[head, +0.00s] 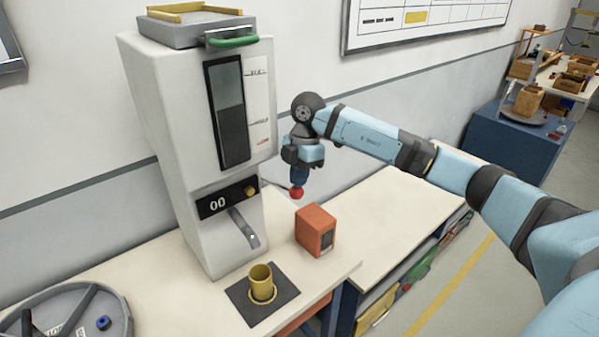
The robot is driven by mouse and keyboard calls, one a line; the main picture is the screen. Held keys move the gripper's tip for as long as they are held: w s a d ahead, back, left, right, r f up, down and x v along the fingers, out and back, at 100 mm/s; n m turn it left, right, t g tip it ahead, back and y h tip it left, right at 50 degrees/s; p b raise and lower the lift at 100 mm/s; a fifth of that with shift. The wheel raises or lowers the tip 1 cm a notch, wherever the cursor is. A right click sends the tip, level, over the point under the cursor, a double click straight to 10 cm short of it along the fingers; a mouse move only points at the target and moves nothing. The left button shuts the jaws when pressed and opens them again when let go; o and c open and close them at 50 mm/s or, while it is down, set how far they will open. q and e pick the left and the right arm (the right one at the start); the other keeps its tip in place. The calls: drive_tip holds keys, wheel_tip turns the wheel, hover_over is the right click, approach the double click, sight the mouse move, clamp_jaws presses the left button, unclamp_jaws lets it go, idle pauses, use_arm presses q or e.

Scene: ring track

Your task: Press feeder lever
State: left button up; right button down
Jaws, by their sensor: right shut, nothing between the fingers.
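The feeder (180,130) is a tall white machine with a dark window, a display reading 00 and a sloping grey chute (243,228) low on its front. A red round knob (297,193), which looks like the end of the feeder lever, shows at the machine's right side. My right gripper (298,182) points down, shut and empty, with its fingertips directly above the knob in the picture. I cannot tell whether they touch it. The lever's arm is not visible. A yellow cup (261,276) stands upright on a dark mat (243,303) before the chute. My left gripper is out of view.
A red-orange box (315,230) stands on the bench below the knob. A round grey tray (112,318) with a blue piece lies at the lower left. The bench to the right (390,215) is clear. A green handle (232,42) projects at the feeder's top.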

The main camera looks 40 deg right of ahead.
drive_tip(key=shift+f, duration=0.1)
wheel_tip(320, 180, down, 10)
drive_tip(key=s+t+b, duration=0.2)
drive_tip(key=t+b, duration=0.2)
drive_tip(key=b, duration=0.9)
drive_tip(key=shift+s+f+n+t, duration=0.25)
drive_tip(key=shift+s+n+t, duration=0.05)
drive_tip(key=shift+s, duration=0.05)
drive_tip(key=shift+s+f, duration=0.1)
drive_tip(key=shift+f, duration=0.05)
drive_tip(key=shift+d, duration=0.1)
